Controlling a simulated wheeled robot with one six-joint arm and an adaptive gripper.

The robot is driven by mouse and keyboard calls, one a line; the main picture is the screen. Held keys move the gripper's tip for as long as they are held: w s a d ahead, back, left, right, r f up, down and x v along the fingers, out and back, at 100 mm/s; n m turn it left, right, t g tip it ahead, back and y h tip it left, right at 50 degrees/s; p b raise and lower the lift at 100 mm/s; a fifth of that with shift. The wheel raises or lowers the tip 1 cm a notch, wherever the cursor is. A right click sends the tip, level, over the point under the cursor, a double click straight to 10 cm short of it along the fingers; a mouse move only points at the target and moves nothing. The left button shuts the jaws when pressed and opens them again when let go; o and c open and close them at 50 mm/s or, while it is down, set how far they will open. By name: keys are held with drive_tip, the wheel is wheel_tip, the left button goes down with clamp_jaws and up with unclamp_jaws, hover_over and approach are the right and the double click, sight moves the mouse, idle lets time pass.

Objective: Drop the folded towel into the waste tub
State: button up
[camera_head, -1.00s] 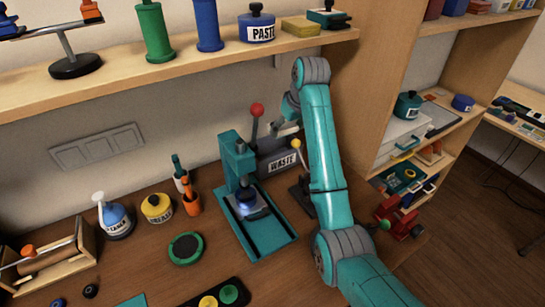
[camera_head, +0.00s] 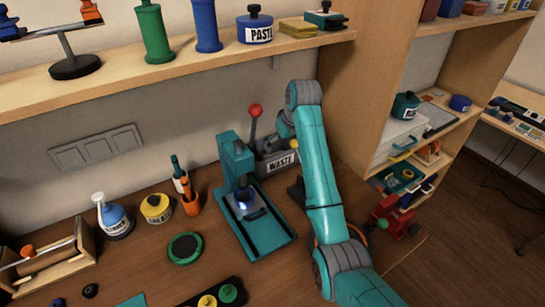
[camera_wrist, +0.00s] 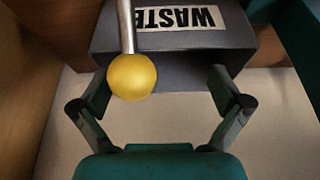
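The waste tub (camera_head: 280,162) is a dark grey box with a WASTE label, standing at the back of the bench against the wall. In the wrist view its labelled wall (camera_wrist: 185,42) fills the top, with the label upside down. My gripper (camera_wrist: 158,88) has its two fingers spread wide at the tub, with nothing seen between them except the view of the tub and a yellow ball. In the head view my arm mostly hides the gripper. I cannot make out a folded towel in or near the gripper; the inside of the tub is hidden.
A yellow ball on a metal rod (camera_wrist: 131,76) stands close between the fingers in the wrist view. A teal press (camera_head: 245,195) with a red-knobbed lever (camera_head: 254,112) is left of the tub. A shelf (camera_head: 180,72) runs above; a red vise-like object (camera_head: 392,217) sits right.

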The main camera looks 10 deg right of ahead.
drive_tip(key=shift+r, duration=0.1)
drive_tip(key=a+v, duration=0.1)
drive_tip(key=v, duration=0.6)
drive_tip(key=shift+d, duration=0.55)
drive_tip(key=shift+s+r, duration=0.1)
